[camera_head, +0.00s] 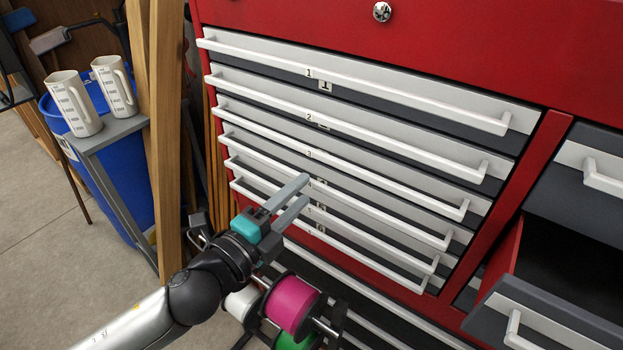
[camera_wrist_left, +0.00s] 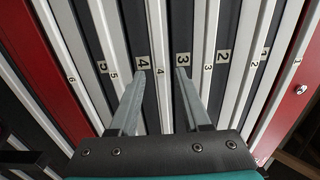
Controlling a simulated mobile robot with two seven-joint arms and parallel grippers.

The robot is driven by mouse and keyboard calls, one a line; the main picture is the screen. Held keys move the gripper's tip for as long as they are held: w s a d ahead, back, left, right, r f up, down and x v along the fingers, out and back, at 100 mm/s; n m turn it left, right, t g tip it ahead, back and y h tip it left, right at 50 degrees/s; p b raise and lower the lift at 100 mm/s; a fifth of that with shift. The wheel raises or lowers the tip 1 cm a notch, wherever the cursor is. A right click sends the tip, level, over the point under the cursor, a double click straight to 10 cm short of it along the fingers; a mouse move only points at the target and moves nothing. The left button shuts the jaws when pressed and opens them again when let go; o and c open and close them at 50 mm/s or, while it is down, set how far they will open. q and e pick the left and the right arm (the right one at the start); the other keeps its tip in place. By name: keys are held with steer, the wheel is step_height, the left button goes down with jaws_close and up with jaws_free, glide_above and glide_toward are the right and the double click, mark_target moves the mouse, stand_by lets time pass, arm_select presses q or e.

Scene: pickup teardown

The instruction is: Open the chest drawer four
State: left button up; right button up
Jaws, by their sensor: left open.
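Chest drawer four (camera_head: 400,221) is one of several stacked grey drawers with long white bar handles in the red chest. It is closed, flush with its neighbours. In the left wrist view its white handle strip (camera_wrist_left: 161,71), labelled 4, runs between my finger tips. My left gripper (camera_head: 304,190) is open and empty, its two grey fingers pointing at the drawer fronts and covering part of them in the head view. In the left wrist view the left gripper (camera_wrist_left: 161,74) has its fingers on either side of the strip. I cannot tell whether they touch it. My right gripper is not in view.
A drawer (camera_head: 550,320) at the right stands pulled out. A rack with a magenta spool (camera_head: 292,305) is just below my left gripper. Wooden planks (camera_head: 167,130), a blue bin (camera_head: 125,185) and two white jugs (camera_head: 75,105) stand at the left. Bare floor lies at the lower left.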

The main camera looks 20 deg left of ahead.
mark_target(310, 185)
arm_select(q)
steer(key=shift+x, duration=2.1)
jaws_close()
